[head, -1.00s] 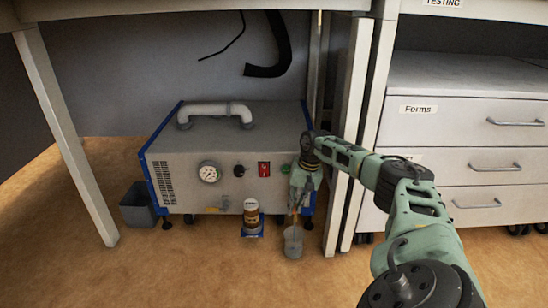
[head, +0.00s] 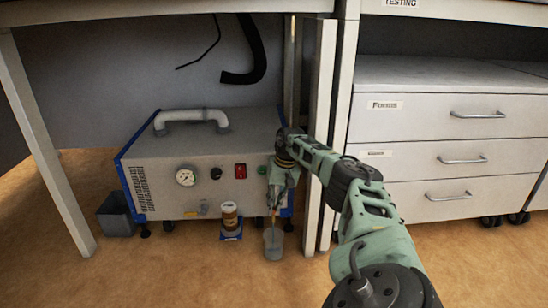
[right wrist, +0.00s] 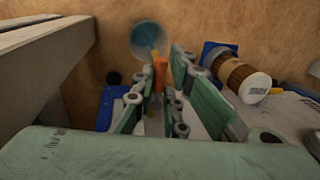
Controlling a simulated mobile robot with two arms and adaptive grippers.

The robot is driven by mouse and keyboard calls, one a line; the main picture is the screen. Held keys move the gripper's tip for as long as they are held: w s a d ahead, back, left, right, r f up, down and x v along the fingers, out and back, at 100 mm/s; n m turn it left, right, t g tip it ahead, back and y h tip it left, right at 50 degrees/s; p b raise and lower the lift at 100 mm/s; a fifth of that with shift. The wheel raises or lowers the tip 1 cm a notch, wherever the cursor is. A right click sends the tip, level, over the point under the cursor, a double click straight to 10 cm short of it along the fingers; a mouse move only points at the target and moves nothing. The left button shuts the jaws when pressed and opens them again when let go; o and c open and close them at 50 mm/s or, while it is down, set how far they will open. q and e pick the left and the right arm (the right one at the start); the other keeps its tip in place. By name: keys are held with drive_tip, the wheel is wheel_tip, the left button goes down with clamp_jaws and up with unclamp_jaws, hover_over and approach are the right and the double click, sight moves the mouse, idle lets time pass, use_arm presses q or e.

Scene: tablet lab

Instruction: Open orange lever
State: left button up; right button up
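The orange lever (right wrist: 161,72) shows in the right wrist view, between the fingertips of my right gripper (right wrist: 164,78). The fingers stand apart, one on each side of it, and I cannot tell whether either touches it. In the head view my right gripper (head: 274,205) points down at the front right corner of the grey and blue machine (head: 200,158). There the lever is only a small orange bit (head: 273,217) below the fingers, above a grey cup (head: 273,244). My left gripper is not in view.
A brown jar (head: 230,214) stands on a blue base in front of the machine; it also shows in the right wrist view (right wrist: 238,76). A table leg (head: 322,130) rises close right of my gripper. A grey bin (head: 115,213) stands left. Drawers (head: 440,160) stand right.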

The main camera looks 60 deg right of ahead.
drive_tip(key=o, duration=0.4)
drive_tip(key=shift+s+d, duration=0.1)
drive_tip(key=shift+s, duration=0.05)
wheel_tip(320, 180, up, 10)
idle(0.4)
idle(0.4)
